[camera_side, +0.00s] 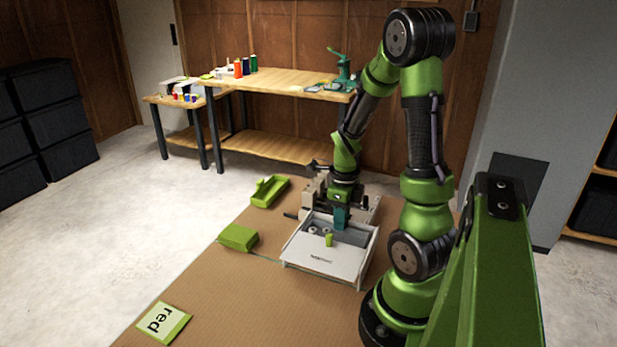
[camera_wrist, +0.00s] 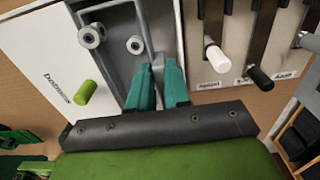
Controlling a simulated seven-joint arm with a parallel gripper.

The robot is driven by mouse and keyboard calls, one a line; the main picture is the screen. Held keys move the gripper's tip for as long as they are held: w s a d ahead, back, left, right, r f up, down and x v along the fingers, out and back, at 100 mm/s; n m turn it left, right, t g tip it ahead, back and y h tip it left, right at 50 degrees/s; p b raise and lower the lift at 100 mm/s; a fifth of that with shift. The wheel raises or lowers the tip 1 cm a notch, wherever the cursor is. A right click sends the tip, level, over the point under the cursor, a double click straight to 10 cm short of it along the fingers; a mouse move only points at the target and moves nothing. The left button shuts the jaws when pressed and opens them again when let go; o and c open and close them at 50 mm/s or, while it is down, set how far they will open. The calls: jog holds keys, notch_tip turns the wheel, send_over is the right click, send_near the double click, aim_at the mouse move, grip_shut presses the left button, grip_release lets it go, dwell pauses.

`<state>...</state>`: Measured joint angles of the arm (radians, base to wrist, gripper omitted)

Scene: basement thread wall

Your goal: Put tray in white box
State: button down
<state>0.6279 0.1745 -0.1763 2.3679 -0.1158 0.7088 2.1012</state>
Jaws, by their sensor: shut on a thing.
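The white box (camera_side: 323,262), with dark lettering, stands on the brown work surface in the side view. Its lettered white face (camera_wrist: 40,60) fills the left of the wrist view. A grey tray (camera_wrist: 117,66) with two round metal pieces lies at the box; in the side view its grey part (camera_side: 318,238) shows within the box outline. I cannot tell whether it rests on the bottom. My gripper (camera_side: 341,217) has teal fingers pointing down at the back of the box. In the wrist view, my gripper (camera_wrist: 158,72) is shut on the tray's right wall.
A green peg (camera_side: 329,240) stands at the box's white face. A device with levers (camera_wrist: 225,50) stands close behind the box. A green block (camera_side: 238,238), a green open tray (camera_side: 270,191) and a "red" card (camera_side: 163,322) lie to the left. The front left surface is mostly clear.

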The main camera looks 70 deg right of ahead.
jog(key=shift+f, duration=1.15)
jog(key=c, duration=1)
grip_release()
jog(key=shift+d+r, duration=0.15)
jog(key=shift+r, duration=3.4)
